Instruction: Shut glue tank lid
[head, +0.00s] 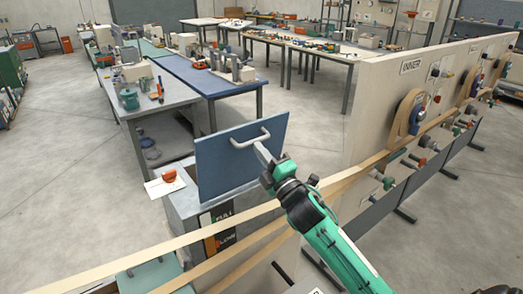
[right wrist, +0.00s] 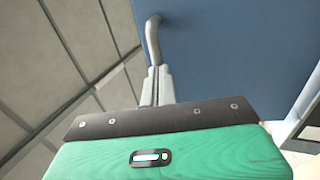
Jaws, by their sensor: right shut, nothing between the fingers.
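The blue glue tank lid (head: 222,165) stands raised, close to upright, on the grey glue tank (head: 181,206). A light grey bar handle (head: 251,138) is on the lid's face. My right gripper (head: 262,150) is at the handle's right end, its fingers shut with nothing between them. In the right wrist view the shut fingertips (right wrist: 158,72) meet or overlap the lower end of the handle (right wrist: 152,35), with the blue lid (right wrist: 230,55) behind. I cannot tell if they touch it. My left gripper is not in view.
Pale strips (head: 172,258) run across the front of the tank toward the panel marked INNER (head: 385,90) on the right. An orange item on a white sheet (head: 168,177) lies left of the lid.

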